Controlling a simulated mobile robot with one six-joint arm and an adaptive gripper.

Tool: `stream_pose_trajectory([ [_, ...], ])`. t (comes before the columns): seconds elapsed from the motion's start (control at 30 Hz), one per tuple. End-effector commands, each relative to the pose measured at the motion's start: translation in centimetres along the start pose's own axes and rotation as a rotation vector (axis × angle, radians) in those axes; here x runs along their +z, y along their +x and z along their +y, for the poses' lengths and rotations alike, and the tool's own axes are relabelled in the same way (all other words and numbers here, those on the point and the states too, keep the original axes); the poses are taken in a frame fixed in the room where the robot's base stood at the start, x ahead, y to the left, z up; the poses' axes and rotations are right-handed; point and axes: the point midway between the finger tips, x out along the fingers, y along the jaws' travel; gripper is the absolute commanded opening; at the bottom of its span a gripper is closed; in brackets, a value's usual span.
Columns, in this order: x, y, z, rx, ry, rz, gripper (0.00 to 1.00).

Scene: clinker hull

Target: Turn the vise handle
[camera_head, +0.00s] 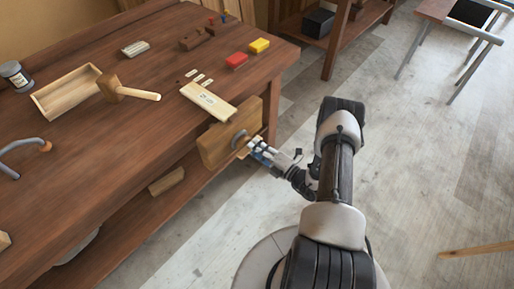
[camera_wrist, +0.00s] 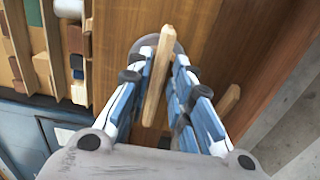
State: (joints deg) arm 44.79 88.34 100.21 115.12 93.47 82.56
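The wooden vise jaw (camera_head: 222,141) stands upright at the front edge of the workbench, with a grey round metal hub (camera_head: 239,138) on its face. In the wrist view the hub (camera_wrist: 158,44) lies beyond the fingertips. The vise handle (camera_wrist: 160,75), a pale wooden bar, runs slantwise between my two fingers, its upper end crossing the hub. My gripper (camera_head: 258,149) is at the vise's face; in the wrist view its blue and white fingers (camera_wrist: 167,55) straddle the bar closely. Whether both fingers press on the bar I cannot tell.
A wood block (camera_head: 167,181) lies on the lower shelf. The floor on the right is mostly open.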

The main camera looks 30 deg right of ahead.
Motion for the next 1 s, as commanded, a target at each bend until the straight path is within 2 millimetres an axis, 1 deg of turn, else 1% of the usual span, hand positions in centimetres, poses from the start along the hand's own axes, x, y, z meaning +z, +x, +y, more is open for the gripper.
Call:
stream_pose_trajectory([
  [0.03, 0.0, 0.0, 0.0, 0.001, -0.002, 0.001, 0.26],
  [0.1, 0.0, 0.1, 0.1, 0.001, -0.003, 0.001, 0.31],
  [0.4, 0.1, 0.1, 0.1, 0.003, -0.005, 0.001, 0.31],
  [0.53, 0.2, -0.8, 0.1, 0.002, -0.004, -0.002, 0.31],
  [0.67, 0.2, -3.1, 0.1, 0.002, -0.003, -0.006, 0.31],
  [0.9, 0.3, -8.3, 0.1, 0.003, -0.003, -0.006, 0.31],
  [1.0, 0.2, -10.0, 0.1, 0.003, -0.004, -0.004, 0.31],
])
